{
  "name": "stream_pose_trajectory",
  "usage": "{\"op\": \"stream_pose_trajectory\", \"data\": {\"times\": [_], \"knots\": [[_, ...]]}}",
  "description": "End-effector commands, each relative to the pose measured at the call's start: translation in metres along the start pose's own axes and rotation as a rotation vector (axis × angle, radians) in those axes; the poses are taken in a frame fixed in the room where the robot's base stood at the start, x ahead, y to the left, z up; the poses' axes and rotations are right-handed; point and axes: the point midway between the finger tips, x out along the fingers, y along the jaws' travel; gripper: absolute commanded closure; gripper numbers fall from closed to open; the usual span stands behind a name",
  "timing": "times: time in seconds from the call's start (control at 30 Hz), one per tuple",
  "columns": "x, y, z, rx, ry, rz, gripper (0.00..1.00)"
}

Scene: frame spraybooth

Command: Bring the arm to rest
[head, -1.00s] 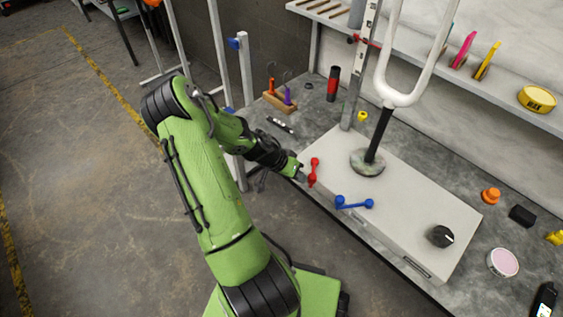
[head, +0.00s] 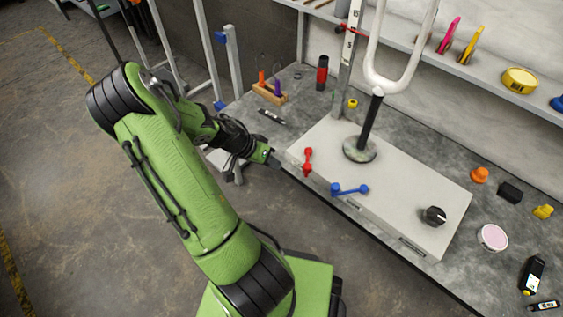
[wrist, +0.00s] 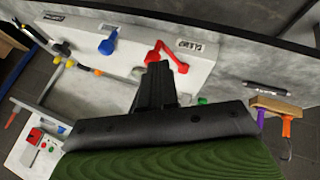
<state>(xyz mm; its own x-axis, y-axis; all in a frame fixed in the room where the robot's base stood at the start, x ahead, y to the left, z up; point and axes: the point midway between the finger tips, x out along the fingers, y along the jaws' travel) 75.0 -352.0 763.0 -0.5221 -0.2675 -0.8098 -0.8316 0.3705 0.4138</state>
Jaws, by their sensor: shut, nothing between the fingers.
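My green arm reaches up from the lower middle of the head view and bends over toward the bench. My gripper (head: 274,161) is beside the left end of the white box, close to the red lever, and looks apart from both. In the wrist view my gripper (wrist: 158,72) shows as dark fingers shut together with nothing between them. The red lever (head: 307,162) stands on the box's front edge; it also shows in the wrist view (wrist: 168,56), just beyond the fingertips.
The white box (head: 400,185) on the grey bench carries a blue lever (head: 349,189), a black knob (head: 434,216) and a pole stand (head: 360,149). A wooden holder with tools (head: 270,94) and a red-black cylinder (head: 322,73) stand behind. The floor (head: 60,150) at left is open.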

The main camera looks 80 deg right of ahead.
Motion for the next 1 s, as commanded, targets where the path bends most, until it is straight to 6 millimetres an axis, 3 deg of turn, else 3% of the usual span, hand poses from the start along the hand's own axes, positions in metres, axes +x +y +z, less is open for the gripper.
{"op": "stream_pose_trajectory", "data": {"times": [0.03, 0.17, 0.67, 0.77, 0.87, 1.0], "knots": [[-0.013, 0.001, 0.001, -0.004, 0.000, -0.006, 1.00], [-0.026, 0.003, 0.004, -0.004, 0.001, -0.006, 1.00], [-0.032, 0.001, 0.006, -0.014, -0.004, -0.019, 1.00], [-0.073, -0.008, 0.017, -0.090, -0.037, -0.116, 1.00], [-0.150, -0.015, 0.041, -0.267, -0.079, -0.297, 1.00], [-0.261, 0.003, 0.084, -0.589, -0.083, -0.561, 1.00]]}}
